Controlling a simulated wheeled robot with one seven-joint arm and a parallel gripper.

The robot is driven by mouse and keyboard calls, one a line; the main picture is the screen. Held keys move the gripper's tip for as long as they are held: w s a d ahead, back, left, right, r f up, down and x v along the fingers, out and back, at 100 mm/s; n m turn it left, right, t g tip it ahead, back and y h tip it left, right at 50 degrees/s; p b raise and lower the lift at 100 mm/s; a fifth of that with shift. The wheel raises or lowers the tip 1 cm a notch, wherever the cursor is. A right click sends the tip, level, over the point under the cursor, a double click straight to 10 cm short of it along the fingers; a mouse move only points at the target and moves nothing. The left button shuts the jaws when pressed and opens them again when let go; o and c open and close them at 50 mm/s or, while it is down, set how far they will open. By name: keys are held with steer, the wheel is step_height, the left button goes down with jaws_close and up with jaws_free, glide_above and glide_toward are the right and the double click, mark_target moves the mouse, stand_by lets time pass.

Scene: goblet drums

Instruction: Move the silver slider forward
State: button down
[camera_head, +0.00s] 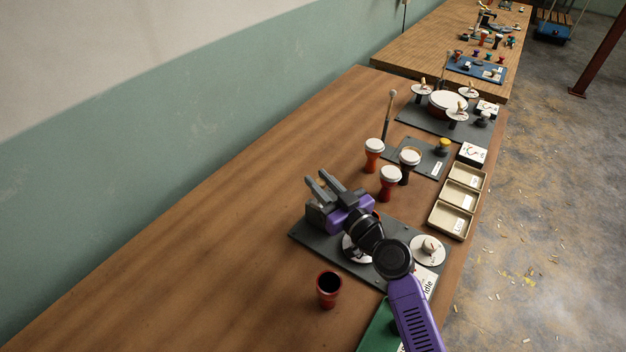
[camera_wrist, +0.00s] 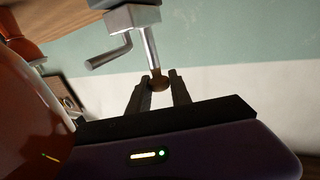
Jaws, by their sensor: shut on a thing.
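In the wrist view, a silver rod (camera_wrist: 150,48) with a brown knob (camera_wrist: 158,82) at its end joins a grey block (camera_wrist: 125,17). A bent silver handle (camera_wrist: 108,52) sticks out beside it. My gripper (camera_wrist: 160,78) has a finger on each side of the knob and is shut on it. In the head view my gripper (camera_head: 318,178) is over the far left part of a dark grey plate (camera_head: 310,240). The knob and rod are hidden or too small to tell there, and I cannot tell which part is the slider.
A dark red goblet (camera_head: 328,291) stands nearer. Beige trays (camera_head: 447,221) line the table's right edge. The table (camera_head: 190,240) is bare at left, beside the wall.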

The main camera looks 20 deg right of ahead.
steer(key=shift+s+d+f, duration=0.1)
steer(key=shift+s+d, duration=0.3)
steer(key=shift+s, duration=0.2)
steer(key=shift+s+d, duration=0.4)
steer(key=shift+s, duration=0.15)
steer(key=c, duration=1.2)
jaws_free()
steer(key=shift+c, duration=0.2)
steer(key=shift+s+b, duration=0.1)
steer(key=shift+b, duration=0.2)
steer(key=s+d+b, duration=0.1)
steer(key=s+b, duration=0.1)
steer(key=s, duration=0.5)
steer(key=shift+s+d, duration=0.3)
